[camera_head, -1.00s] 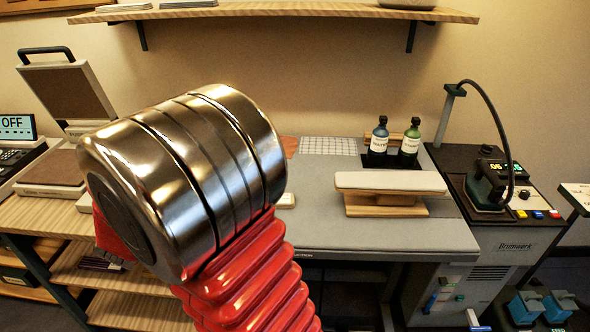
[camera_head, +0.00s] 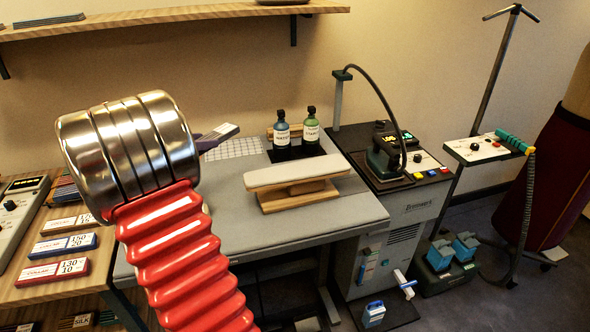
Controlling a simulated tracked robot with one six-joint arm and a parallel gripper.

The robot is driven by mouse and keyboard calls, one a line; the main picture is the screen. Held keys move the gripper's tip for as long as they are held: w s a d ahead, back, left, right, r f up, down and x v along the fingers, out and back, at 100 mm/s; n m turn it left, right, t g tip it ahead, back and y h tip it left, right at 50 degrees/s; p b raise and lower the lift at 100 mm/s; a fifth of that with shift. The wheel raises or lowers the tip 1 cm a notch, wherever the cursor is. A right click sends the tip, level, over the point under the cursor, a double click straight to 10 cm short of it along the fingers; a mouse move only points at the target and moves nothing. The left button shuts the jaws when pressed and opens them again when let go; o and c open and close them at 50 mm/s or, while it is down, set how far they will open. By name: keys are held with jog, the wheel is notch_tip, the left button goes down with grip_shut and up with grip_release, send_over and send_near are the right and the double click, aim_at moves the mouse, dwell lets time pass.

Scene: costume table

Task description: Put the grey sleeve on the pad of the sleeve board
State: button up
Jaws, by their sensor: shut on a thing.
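The sleeve board (camera_head: 298,197) stands on the grey table top, with a wooden base below a long pale pad (camera_head: 298,172). The pad looks bare. My red ribbed arm and its chrome joint fill the left and hide what lies behind them. I cannot make out my gripper's jaws. A small piece, purple with a pale grey striped face (camera_head: 217,134), sticks out from behind the chrome joint, left of the board and apart from it. I cannot tell whether it is the grey sleeve or another thing. No other grey sleeve shows.
A blue bottle (camera_head: 282,134) and a green bottle (camera_head: 311,130) stand behind the board. An iron (camera_head: 383,152) rests on the station to the right. Labelled boxes (camera_head: 62,246) lie at left. The table (camera_head: 350,215) is clear in front of the board.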

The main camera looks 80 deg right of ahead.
jog(key=s+d+m+g+y, duration=0.2)
jog(key=s+d+m+g, duration=0.3)
jog(key=s, duration=0.6)
jog(key=m+g+y, duration=0.3)
jog(key=y, duration=0.1)
send_over(293, 170)
jog(key=shift+d+r, duration=0.1)
jog(key=shift+r, duration=0.1)
jog(key=shift+f+t, duration=0.1)
jog(key=shift+t, duration=0.2)
jog(key=shift+f, duration=3.05)
jog(key=shift+f, duration=0.1)
jog(key=shift+f, duration=1.75)
jog(key=shift+f, duration=0.15)
